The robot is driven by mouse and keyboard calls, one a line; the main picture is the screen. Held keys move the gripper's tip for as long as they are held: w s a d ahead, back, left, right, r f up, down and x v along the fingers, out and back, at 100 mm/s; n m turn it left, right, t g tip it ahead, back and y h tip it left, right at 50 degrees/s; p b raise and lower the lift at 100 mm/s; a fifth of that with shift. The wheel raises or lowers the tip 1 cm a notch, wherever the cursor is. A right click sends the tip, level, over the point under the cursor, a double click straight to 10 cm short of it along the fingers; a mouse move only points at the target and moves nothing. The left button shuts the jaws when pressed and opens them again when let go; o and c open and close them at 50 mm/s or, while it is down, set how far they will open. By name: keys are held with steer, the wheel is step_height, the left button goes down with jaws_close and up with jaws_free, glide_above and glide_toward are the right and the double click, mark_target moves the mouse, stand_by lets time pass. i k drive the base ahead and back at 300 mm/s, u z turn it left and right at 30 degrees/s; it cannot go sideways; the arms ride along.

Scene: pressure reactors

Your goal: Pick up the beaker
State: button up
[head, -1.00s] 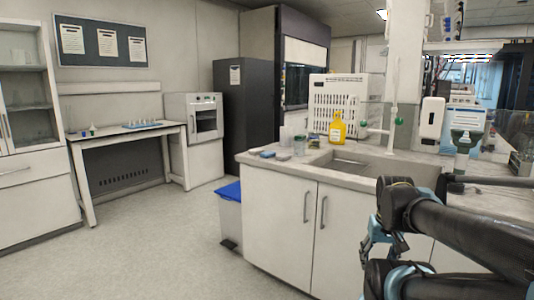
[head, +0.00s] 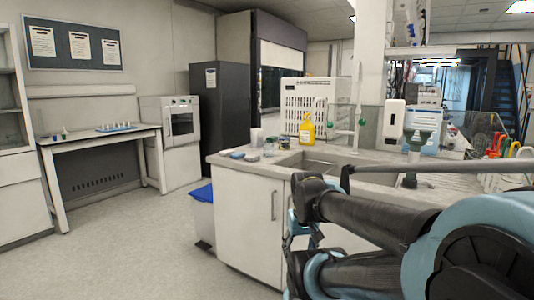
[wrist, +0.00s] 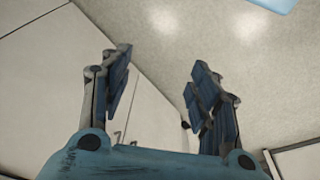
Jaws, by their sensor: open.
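Small clear and whitish vessels (head: 257,137) stand on the counter left of the sink in the head view. The beaker seems to be among them, but they are too small to tell apart surely. My gripper (wrist: 160,72) is open and empty in the wrist view, its two blue-padded fingers spread apart. In the head view my gripper is partly hidden by my arm, in front of the cabinet doors and below the counter top. It is apart from the vessels, which do not show in the wrist view.
The counter (head: 217,158) holds a sink (head: 308,160), a yellow bottle (head: 306,130), a white drying rack (head: 312,100) and a tap. A bin with a blue lid (head: 201,192) stands at the counter's left end. The floor (head: 140,240) to the left is clear.

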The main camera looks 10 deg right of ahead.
mark_target(268, 145)
steer(key=k, duration=1)
steer(key=u, duration=0.55)
steer(key=i, duration=1.4)
steer(key=z, duration=1.25)
steer(key=i, duration=0.3)
steer(key=u, duration=0.05)
